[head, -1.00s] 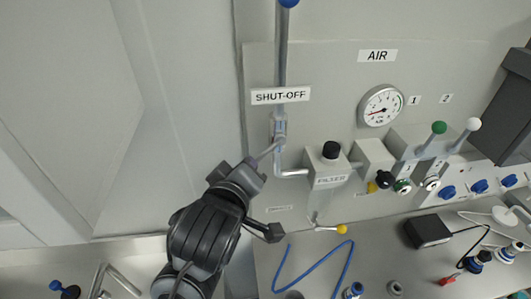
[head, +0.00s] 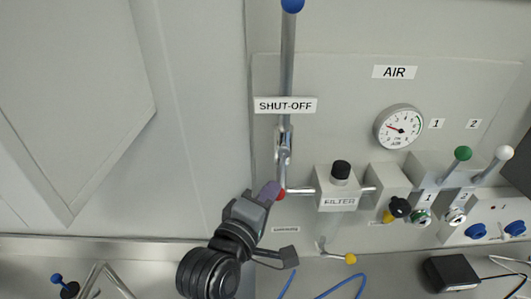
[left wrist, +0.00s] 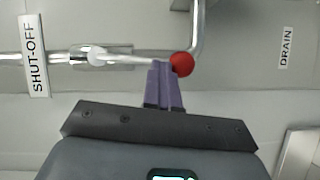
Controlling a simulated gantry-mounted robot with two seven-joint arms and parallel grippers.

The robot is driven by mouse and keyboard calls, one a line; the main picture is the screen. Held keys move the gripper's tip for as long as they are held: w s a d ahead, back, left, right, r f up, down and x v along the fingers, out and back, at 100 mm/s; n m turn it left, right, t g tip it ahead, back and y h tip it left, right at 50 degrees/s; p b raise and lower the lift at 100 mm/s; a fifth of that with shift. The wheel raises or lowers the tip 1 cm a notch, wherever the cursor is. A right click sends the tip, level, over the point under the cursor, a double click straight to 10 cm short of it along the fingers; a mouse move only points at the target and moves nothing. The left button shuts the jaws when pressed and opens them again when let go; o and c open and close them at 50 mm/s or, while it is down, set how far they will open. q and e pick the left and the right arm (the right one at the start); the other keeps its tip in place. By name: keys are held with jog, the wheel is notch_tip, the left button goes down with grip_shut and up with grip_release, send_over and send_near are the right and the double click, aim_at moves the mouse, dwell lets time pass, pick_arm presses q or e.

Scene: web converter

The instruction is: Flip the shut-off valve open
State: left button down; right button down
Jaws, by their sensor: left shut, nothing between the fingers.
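The shut-off valve (head: 285,142) sits on a vertical metal pipe below the SHUT-OFF label (head: 286,105); it also shows in the left wrist view (left wrist: 97,56). Its thin lever points down, roughly along the pipe, and ends in a red ball (head: 281,195). The ball shows clearly in the left wrist view (left wrist: 181,64). My left gripper (head: 273,189) is shut and empty. Its purple fingertips (left wrist: 163,66) are right beside the ball, at the lever's end, and partly hide it in the head view. I cannot tell whether they touch. My right gripper is not in view.
The filter block (head: 338,187) is close on the right, with a gauge (head: 400,127) above it and green and white levers further right. A yellow-tipped lever (head: 350,259) lies below. The cabinet panel (head: 200,120) on the left is clear.

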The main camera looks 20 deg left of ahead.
pick_arm(q)
jog(key=shift+w+d+f, duration=0.1)
jog(key=shift+f, duration=0.05)
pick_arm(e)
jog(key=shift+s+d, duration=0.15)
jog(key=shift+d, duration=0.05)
